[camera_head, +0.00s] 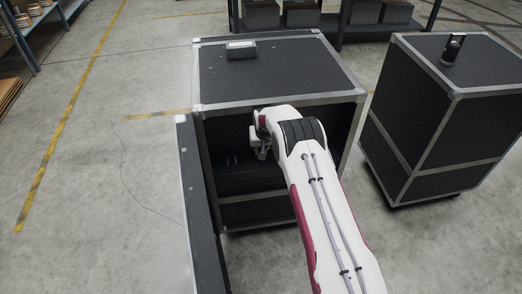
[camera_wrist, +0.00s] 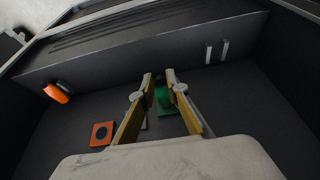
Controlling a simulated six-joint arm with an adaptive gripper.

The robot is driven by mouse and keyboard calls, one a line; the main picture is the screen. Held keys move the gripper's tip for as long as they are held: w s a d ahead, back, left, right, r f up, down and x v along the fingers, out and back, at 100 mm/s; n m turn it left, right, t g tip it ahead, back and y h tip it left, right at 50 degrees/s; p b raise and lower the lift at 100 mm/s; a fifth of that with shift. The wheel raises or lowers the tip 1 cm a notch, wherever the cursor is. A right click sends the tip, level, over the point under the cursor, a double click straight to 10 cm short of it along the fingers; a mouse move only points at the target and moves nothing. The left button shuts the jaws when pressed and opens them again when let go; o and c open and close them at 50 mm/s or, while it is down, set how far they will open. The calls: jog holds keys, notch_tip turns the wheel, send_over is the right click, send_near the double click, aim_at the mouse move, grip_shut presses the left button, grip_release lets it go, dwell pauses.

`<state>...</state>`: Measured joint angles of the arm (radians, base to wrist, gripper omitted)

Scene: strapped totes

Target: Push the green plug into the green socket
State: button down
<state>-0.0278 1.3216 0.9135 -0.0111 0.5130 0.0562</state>
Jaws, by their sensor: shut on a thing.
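My gripper (camera_wrist: 159,82) is inside the open case, its two fingers shut on the green plug (camera_wrist: 162,94). The plug shows between the fingertips in the wrist view. In the head view my gripper (camera_head: 262,151) is small at the case opening, and the plug and socket do not show.
An orange socket (camera_wrist: 101,133) with a dark round hole lies left of my gripper. An orange plug (camera_wrist: 56,92) is farther left. Two pale upright strips (camera_wrist: 216,52) are at the right. The case (camera_head: 273,72) has its door (camera_head: 203,215) open at left; another case (camera_head: 446,110) stands right.

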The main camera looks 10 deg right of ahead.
jog(key=shift+w, duration=0.4)
jog(key=c, duration=1.9)
grip_release()
jog(key=shift+r, duration=0.1)
jog(key=v, duration=0.7)
jog(key=shift+s+r, duration=0.1)
jog(key=shift+r, duration=0.05)
